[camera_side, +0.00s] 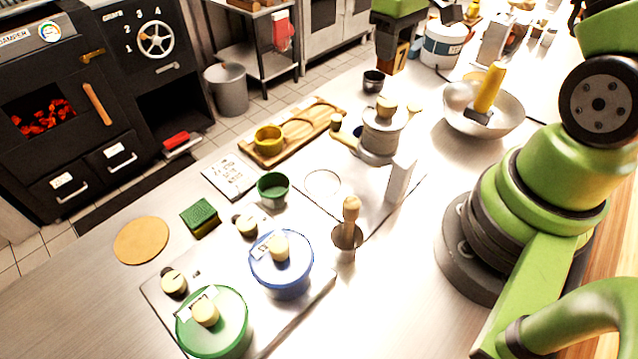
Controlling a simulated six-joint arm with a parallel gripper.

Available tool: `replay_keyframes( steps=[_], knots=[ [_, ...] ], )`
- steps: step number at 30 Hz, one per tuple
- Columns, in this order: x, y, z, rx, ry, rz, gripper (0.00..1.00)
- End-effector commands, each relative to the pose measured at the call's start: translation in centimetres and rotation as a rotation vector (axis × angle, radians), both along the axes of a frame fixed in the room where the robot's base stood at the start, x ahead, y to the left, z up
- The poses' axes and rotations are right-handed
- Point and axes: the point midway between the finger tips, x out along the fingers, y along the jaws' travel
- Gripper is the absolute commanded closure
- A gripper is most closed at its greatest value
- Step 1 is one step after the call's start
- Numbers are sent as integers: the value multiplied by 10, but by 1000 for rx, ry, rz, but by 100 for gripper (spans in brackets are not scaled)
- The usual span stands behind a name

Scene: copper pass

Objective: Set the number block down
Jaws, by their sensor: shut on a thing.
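The number block (399,58) is a small wooden block with a dark 7 on its face, near the top middle of the side view. My gripper (388,47) is above it, pointing down, with its dark fingers shut on the block. The fingers and the upper part of the arm hide some of the block. I cannot tell whether its underside touches the steel counter (392,292) or hangs just above it.
A small dark metal cup (373,81) stands just in front of the block. A white tub (443,46) and a steel bowl (508,122) with a yellow-handled tool (491,88) are to the right. A lidded metal canister (382,132) stands nearer; lidded green and blue pots are in front.

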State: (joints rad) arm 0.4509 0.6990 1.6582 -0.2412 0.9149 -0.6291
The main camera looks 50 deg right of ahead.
Motion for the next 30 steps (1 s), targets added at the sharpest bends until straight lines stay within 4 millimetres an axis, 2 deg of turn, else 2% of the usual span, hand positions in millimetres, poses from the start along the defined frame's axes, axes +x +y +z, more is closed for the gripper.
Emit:
replay_keyframes(
  steps=[2, 7, 14, 17, 22, 27, 30],
  knots=[
    [1, 0, 17, -4, -7, 1, 82],
    [1, 2, 44, -2, -6, 2, 82],
    [11, 57, 41, -1, 0, 22, 82],
    [13, 88, 41, -1, 1, 30, 82],
    [5, 160, 41, -1, 0, 48, 82],
    [-21, 230, 41, -2, 0, 63, 82],
    [-38, 258, 41, -1, 0, 66, 82]
  ],
)
